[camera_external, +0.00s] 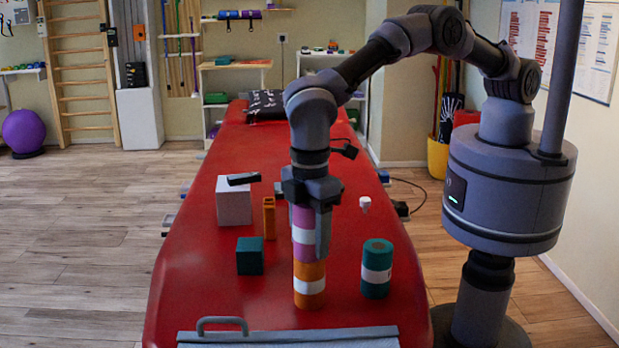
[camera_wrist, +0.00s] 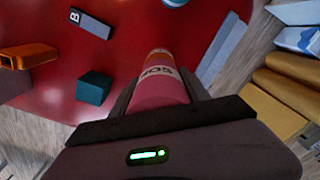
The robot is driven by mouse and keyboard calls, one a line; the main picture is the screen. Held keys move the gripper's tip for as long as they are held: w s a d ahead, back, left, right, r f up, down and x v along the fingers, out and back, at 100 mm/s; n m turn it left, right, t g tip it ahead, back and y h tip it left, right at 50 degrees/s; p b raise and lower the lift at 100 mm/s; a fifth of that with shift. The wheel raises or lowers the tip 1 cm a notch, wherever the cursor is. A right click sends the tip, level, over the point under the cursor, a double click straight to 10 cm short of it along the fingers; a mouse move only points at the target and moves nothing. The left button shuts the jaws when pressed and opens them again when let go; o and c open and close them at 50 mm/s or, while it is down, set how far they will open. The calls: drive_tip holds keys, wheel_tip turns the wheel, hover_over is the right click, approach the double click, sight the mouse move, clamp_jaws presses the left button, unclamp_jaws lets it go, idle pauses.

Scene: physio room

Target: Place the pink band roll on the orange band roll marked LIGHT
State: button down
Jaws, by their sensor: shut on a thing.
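The pink band roll (camera_external: 303,222) has a pale label band and is upright between the fingers of my gripper (camera_external: 311,228), which is shut on it. The orange band roll (camera_external: 309,283), also with a pale label, stands upright on the red treatment table (camera_external: 213,283). The pink roll is directly above the orange roll and looks in line with it; no clear gap shows between them. In the wrist view the pink roll (camera_wrist: 161,92) fills the space between the fingers, with the orange roll (camera_wrist: 158,56) beyond its far end. I cannot read LIGHT on the orange label.
A teal band roll (camera_external: 377,268) stands just to the right. A dark teal cube (camera_external: 249,256), an orange object (camera_external: 269,218) and a white box (camera_external: 234,204) with a black item (camera_external: 243,178) on top are to the left. A grey-blue tray edge (camera_external: 288,338) lies in front.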

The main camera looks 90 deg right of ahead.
drive_tip(key=c, duration=0.5)
unclamp_jaws()
drive_tip(key=shift+f, duration=0.1)
